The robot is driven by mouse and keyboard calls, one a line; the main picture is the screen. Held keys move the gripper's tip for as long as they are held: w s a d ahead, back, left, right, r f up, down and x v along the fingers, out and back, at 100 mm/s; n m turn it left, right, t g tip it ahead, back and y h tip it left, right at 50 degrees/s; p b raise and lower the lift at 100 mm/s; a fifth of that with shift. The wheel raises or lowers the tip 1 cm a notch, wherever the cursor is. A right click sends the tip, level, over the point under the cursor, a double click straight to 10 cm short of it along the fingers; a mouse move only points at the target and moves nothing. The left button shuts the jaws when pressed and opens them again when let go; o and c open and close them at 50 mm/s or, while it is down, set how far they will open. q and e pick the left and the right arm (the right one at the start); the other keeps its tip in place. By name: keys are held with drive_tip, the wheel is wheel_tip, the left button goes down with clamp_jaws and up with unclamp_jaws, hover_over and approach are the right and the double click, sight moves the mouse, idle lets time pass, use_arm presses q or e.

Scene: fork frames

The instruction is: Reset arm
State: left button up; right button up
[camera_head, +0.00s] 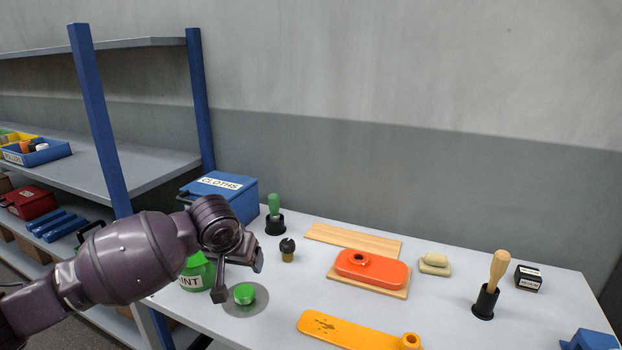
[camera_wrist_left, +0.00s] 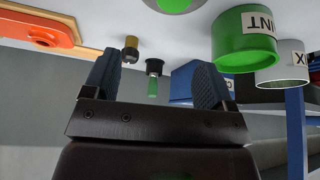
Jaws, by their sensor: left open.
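My left arm comes in from the left in the head view. Its gripper (camera_head: 238,278) is over the near left part of the table, close above a green round piece (camera_head: 244,293) on a grey disc (camera_head: 261,302). In the left wrist view the gripper (camera_wrist_left: 153,72) has its two dark fingers wide apart with nothing between them. Whether the fingers touch anything cannot be told. A green container (camera_head: 196,278) with a partly hidden label stands behind my wrist; it also shows in the wrist view (camera_wrist_left: 240,48). My right gripper is not in view.
A blue CLOTHS box (camera_head: 237,197), green-handled tool (camera_head: 274,208), small dark-topped piece (camera_head: 288,250), orange block (camera_head: 372,268), yellow-orange paddle (camera_head: 345,329) and wooden-handled tool (camera_head: 494,275) occupy the table. A blue-posted shelf (camera_head: 103,125) stands left. The table's right middle is mostly clear.

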use_arm(q)
drive_tip(key=w+d+r+m+t+h, duration=0.2)
drive_tip(key=d+r+m+t+h, duration=0.3)
drive_tip(key=d+m+t+h, duration=0.15)
drive_tip(key=s+a+f+n+y, duration=0.2)
drive_tip(key=s+a+f, duration=0.3)
drive_tip(key=s+f, duration=0.5)
drive_tip(key=s+a+f+n+y, duration=0.2)
drive_tip(key=s+a+f, duration=0.3)
drive_tip(key=s+f, duration=0.6)
drive_tip(key=s+a+f+n+y, duration=0.2)
drive_tip(key=s+a+f, duration=0.3)
drive_tip(key=s+f, duration=0.5)
drive_tip(key=s+g+y, duration=0.1)
drive_tip(key=s, duration=0.4)
drive_tip(key=shift+s+f+n, duration=0.15)
drive_tip(key=shift+n, duration=0.2)
